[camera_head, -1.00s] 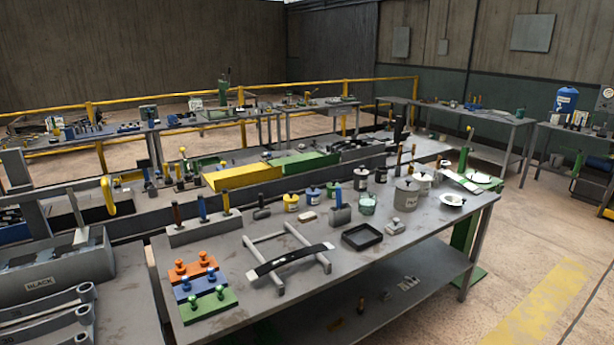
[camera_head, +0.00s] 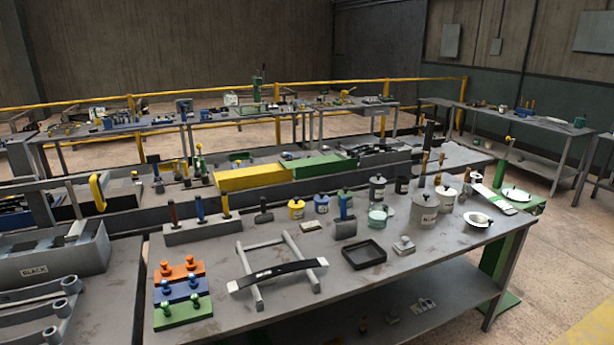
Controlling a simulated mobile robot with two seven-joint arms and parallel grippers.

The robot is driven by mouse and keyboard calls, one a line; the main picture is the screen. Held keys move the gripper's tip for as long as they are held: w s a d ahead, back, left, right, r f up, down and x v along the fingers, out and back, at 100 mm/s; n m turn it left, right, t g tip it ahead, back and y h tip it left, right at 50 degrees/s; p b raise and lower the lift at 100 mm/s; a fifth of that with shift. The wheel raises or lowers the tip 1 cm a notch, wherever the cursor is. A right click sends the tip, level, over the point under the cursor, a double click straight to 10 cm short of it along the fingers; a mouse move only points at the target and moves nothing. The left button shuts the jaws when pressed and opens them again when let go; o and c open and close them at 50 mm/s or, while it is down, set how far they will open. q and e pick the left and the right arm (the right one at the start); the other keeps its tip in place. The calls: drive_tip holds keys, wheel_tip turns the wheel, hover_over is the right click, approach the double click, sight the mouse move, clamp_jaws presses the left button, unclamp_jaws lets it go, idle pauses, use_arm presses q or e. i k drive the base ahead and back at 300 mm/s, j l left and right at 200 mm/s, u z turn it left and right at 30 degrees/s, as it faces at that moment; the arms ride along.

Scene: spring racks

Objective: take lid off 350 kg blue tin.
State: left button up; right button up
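A small blue tin (camera_head: 321,204) with a pale label stands on the near grey workbench (camera_head: 215,258). Its label is too small to read, and the top looks covered. A yellow tin (camera_head: 297,209) stands just left of it. Neither of my grippers is in view.
A black tray (camera_head: 364,254), a grey pot (camera_head: 424,211) and a dark tin (camera_head: 377,188) stand to the right. A grey frame with a black spring strip (camera_head: 278,275) lies in front. Colored blocks (camera_head: 182,313) sit at the left. Bare bench lies between them.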

sight(321, 198)
drive_tip(key=i+l+u, duration=0.3)
drive_tip(key=l, duration=0.75)
drive_tip(key=l+u, duration=0.3)
drive_tip(key=l, duration=0.7)
drive_tip(key=l+u, duration=0.15)
drive_tip(key=l, duration=0.95)
drive_tip(key=i+j+z, duration=0.25)
drive_tip(key=i+j, duration=0.25)
drive_tip(key=j, duration=0.2)
drive_tip(key=i+j+z, duration=0.15)
drive_tip(key=j, duration=0.25)
drive_tip(key=i+j+z, duration=0.1)
drive_tip(key=i+j, duration=0.15)
drive_tip(key=j, duration=0.15)
